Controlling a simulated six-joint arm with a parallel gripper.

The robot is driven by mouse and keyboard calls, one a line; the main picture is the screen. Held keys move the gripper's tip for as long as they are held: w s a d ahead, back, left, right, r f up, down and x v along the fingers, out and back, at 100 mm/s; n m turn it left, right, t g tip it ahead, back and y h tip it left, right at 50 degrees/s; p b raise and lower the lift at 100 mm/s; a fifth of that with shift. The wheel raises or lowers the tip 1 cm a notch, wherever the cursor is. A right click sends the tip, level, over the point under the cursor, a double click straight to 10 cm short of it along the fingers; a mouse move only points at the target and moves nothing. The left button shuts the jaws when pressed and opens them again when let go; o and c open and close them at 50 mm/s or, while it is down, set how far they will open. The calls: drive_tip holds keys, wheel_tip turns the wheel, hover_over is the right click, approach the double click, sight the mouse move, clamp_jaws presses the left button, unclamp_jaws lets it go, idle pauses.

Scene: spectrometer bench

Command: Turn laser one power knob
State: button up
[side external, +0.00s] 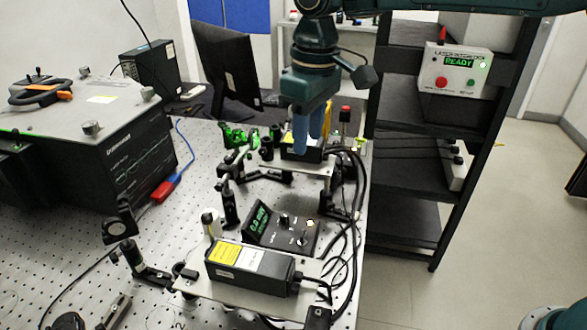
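A black controller box (280,236) with a small lit green display (259,219) stands on the optical bench in the lower middle. Its sloped top carries small knobs (284,219); their labels are too small to read. A black laser housing (249,266) with yellow and white labels sits on a plate in front of it. A second black unit with a yellow top (300,141) is farther back, partly hidden by my gripper. Which one is laser one cannot be told. My gripper (307,138) points down over the second unit, well behind the controller knobs. Its blue fingers look close together; their gap is unclear.
Black cables (352,215) loop along the bench's right edge. Optic posts (230,203) stand left of the controller. A large black instrument (120,150) and a monitor (226,65) are at left. A black shelf rack (413,170) holds a box reading READY (457,70).

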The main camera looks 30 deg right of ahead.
hover_over(284, 214)
wheel_tip(284, 214, down, 3)
drive_tip(key=shift+n+g, duration=0.3)
drive_tip(key=shift+f, duration=0.1)
wheel_tip(284, 214, down, 14)
drive_tip(key=shift+r, duration=0.25)
idle(0.3)
clamp_jaws()
